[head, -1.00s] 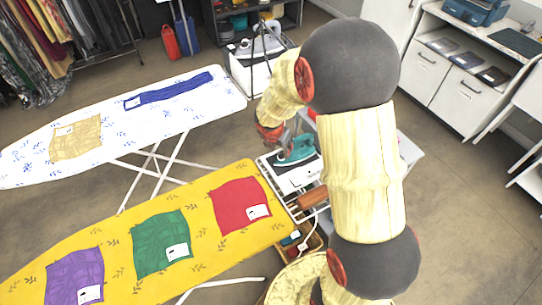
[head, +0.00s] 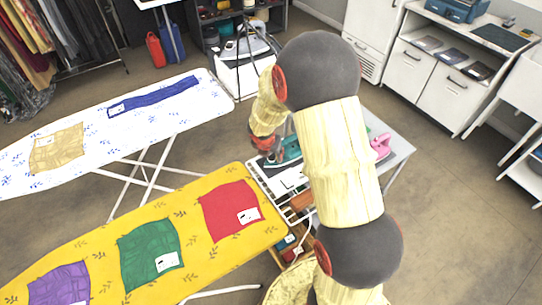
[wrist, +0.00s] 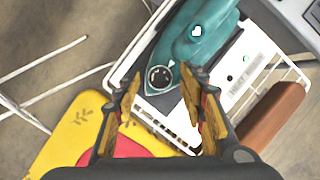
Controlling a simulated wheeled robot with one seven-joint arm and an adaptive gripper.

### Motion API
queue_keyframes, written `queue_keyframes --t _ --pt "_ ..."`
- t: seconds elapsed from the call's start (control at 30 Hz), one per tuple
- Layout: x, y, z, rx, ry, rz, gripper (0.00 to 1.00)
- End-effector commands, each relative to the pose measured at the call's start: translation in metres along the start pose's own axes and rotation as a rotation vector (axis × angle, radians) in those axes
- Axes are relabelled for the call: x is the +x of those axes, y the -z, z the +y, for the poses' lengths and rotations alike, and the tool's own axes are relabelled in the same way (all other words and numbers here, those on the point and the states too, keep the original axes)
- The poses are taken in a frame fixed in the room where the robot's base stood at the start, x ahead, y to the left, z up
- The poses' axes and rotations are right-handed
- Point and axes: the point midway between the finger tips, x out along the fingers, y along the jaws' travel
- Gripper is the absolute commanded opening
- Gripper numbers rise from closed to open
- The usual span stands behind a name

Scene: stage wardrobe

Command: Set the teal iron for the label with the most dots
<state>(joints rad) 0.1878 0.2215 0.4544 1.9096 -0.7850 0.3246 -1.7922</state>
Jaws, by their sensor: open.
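The teal iron (head: 291,150) rests on a white wire rack beside the yellow ironing board, partly hidden by my arm. In the wrist view the teal iron (wrist: 205,30) shows a round dark dial (wrist: 160,77) on its near end. My gripper (wrist: 160,92) is open and empty, its fingertips either side of the dial in the picture; I cannot tell whether they touch it. A red cloth (head: 222,207), a green cloth (head: 140,247) and a purple cloth (head: 55,285) lie on the yellow board (head: 95,238), each with a white label. Label dots are too small to count.
A wooden handle or block (wrist: 272,115) lies right of my gripper. A pink object (head: 381,146) stands on a grey surface behind my arm. A white board (head: 190,115) holds a beige cloth (head: 58,150) and a blue strip (head: 155,97). Floor at right is clear.

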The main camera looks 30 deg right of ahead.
Motion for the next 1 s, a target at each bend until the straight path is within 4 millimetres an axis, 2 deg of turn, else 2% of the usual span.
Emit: queue_keyframes --t 0.17,0.87,1.0 --pt "-0.001 -0.0006 0.0003 0.0 -0.001 -0.001 0.41" --pt "-0.0011 -0.0004 0.0004 0.001 -0.001 0.0 0.01" --pt "-0.0011 -0.0004 0.0004 0.001 -0.001 0.0 0.0"
